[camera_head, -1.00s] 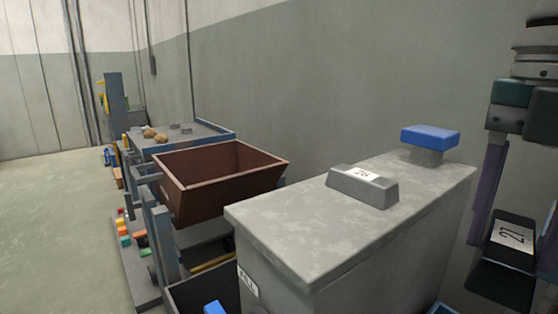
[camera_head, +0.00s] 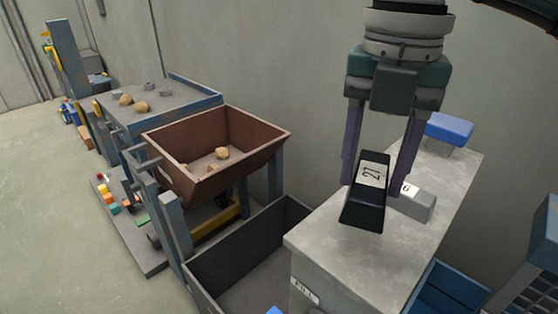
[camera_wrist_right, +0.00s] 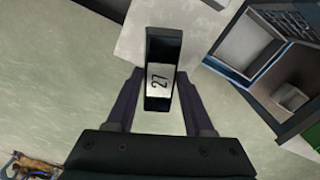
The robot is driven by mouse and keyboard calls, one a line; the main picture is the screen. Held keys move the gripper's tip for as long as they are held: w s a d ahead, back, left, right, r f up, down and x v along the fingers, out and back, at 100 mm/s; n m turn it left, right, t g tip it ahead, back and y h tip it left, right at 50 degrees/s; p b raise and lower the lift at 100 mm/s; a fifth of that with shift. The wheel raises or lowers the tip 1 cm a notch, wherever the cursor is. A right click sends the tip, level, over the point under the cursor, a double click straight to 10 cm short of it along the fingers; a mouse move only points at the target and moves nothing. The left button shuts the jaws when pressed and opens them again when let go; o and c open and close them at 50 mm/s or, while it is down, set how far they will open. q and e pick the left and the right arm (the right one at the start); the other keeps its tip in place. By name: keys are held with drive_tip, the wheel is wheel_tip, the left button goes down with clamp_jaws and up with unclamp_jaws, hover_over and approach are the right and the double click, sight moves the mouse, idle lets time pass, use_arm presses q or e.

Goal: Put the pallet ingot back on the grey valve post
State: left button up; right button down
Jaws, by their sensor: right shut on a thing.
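My right gripper (camera_head: 376,184) is shut on a black ingot (camera_head: 362,215) with a white label reading 27. It holds the ingot tilted over the near part of the pale grey post top (camera_head: 325,241); whether the ingot touches the post cannot be told. In the right wrist view the black ingot (camera_wrist_right: 158,100) stands between the two purple fingers of the gripper (camera_wrist_right: 160,78). A grey ingot (camera_head: 415,206) with a white label lies on the post, just behind the gripper and partly hidden by it. My left gripper is not in view.
A blue block (camera_head: 449,129) sits at the post's far end. To the left are a brown hopper (camera_head: 190,183) with tan lumps, an open grey bin (camera_head: 215,270) and a table (camera_head: 180,93) with lumps. Blue crates (camera_head: 440,290) stand at the right.

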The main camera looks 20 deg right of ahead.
wheel_tip(320, 180, down, 10)
drive_tip(key=shift+r+b, duration=0.25)
drive_tip(key=shift+b, duration=0.1)
